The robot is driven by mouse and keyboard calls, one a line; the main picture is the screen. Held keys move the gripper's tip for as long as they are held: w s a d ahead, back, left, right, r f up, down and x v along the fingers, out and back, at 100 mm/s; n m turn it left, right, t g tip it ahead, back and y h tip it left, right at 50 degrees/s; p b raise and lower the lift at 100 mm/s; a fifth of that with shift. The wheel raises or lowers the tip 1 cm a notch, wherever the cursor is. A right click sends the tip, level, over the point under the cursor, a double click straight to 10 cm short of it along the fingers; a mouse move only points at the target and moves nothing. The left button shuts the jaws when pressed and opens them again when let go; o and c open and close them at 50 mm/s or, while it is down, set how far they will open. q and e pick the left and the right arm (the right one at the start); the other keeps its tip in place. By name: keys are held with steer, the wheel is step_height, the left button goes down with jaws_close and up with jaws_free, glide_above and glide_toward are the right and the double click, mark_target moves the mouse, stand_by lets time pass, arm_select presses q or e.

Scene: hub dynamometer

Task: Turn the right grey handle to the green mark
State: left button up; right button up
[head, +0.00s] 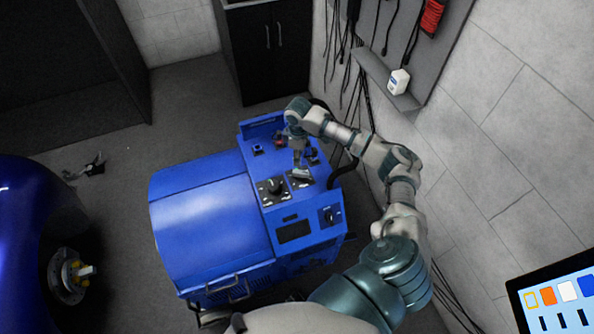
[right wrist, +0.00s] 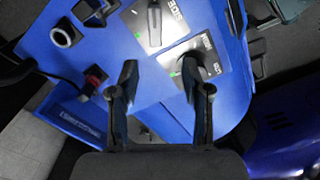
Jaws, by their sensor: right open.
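The blue machine's sloped panel (head: 294,209) carries two dark plates with handles. The right grey handle (right wrist: 154,22) stands on its plate near the top of the right wrist view, beyond my fingertips. A small green mark (right wrist: 138,45) shows at that plate's lower edge. The left, darker handle (right wrist: 192,68) shows on the neighbouring plate, and in the head view (head: 275,186). My right gripper (right wrist: 168,78) is open above the panel, with nothing held between its fingers. In the head view it (head: 299,165) partly hides the right plate. My left gripper is out of view.
A red switch (right wrist: 94,76) and a round socket (right wrist: 64,34) sit on the panel near the handles. A dark screen (head: 294,232) and a knob (head: 328,215) are on its front. The tiled wall (head: 480,120) with hanging cables is close on the right.

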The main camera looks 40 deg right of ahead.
mark_target(301, 172)
steer(key=f, duration=0.3)
steer(key=d+f, duration=0.1)
steer(key=f, duration=0.3)
steer(key=d+f, duration=0.1)
steer(key=f, duration=0.3)
steer(key=shift+f, duration=0.4)
steer(key=shift+a+f, duration=0.1)
steer(key=shift+a, duration=0.65)
steer(key=c, duration=0.8)
steer(key=shift+d, duration=0.25)
jaws_close()
steer(key=shift+s+d, duration=0.1)
steer(key=shift+d, duration=0.1)
steer(key=shift+a, duration=0.1)
